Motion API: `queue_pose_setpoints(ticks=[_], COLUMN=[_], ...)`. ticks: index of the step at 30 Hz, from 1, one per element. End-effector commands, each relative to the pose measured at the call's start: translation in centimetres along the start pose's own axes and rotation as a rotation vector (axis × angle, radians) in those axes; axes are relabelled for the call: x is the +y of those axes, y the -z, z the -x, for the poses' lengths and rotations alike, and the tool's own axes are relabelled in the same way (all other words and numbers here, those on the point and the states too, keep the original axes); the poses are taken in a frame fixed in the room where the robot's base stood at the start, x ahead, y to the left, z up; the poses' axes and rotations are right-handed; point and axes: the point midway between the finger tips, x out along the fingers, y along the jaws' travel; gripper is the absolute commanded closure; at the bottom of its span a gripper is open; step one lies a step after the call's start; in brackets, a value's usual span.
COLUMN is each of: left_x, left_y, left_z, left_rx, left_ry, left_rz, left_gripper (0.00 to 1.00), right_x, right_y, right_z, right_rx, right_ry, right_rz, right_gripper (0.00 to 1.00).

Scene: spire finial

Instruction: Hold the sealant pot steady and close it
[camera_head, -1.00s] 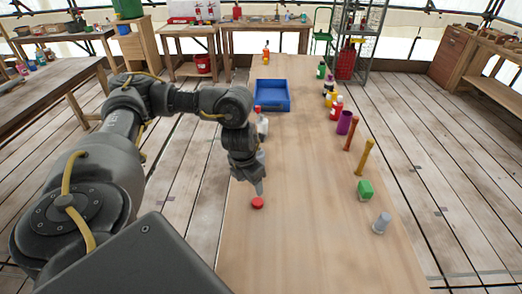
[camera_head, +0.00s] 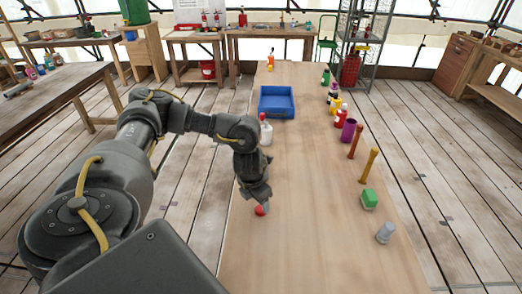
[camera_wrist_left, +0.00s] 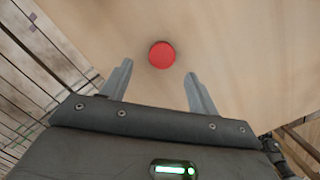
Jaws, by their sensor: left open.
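A small round red lid-like disc (camera_head: 261,211) lies on the long wooden table near its left edge. It also shows in the left wrist view (camera_wrist_left: 162,54), just beyond and between the fingertips. My left gripper (camera_wrist_left: 158,80) is open, with nothing between its fingers. In the head view the left gripper (camera_head: 259,200) is right over the disc and partly covers it. I cannot tell for sure which thing is the sealant pot; a purple cup-like container (camera_head: 348,130) stands on the right side of the table. My right gripper is not in view.
A blue tray (camera_head: 276,114) and a white bottle (camera_head: 266,134) stand beyond my left gripper. Along the right edge are a brown post (camera_head: 355,142), a yellow post (camera_head: 369,166), a green block (camera_head: 369,199), a grey piece (camera_head: 385,233) and several bottles. The middle is clear.

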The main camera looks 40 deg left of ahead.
Motion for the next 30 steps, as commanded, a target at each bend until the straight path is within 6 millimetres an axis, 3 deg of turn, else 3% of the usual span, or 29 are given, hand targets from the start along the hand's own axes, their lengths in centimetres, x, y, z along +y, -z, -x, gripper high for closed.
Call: queue_pose_setpoints(ticks=[9,21,30], left_x=[-0.2,-0.2,-0.2], left_y=[-0.5,-0.5,-0.5], left_z=[-4.1,-4.5,-4.5], left_rx=[0.003,0.001,0.001], left_ry=[-0.001,0.000,0.000], left_rz=[0.001,0.000,0.000], left_gripper=[0.39,0.39,0.76], right_x=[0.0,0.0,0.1], right_y=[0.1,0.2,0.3], right_z=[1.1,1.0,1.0], right_rx=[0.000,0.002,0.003], right_ry=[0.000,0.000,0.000], right_rz=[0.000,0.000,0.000], right_gripper=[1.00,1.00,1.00])
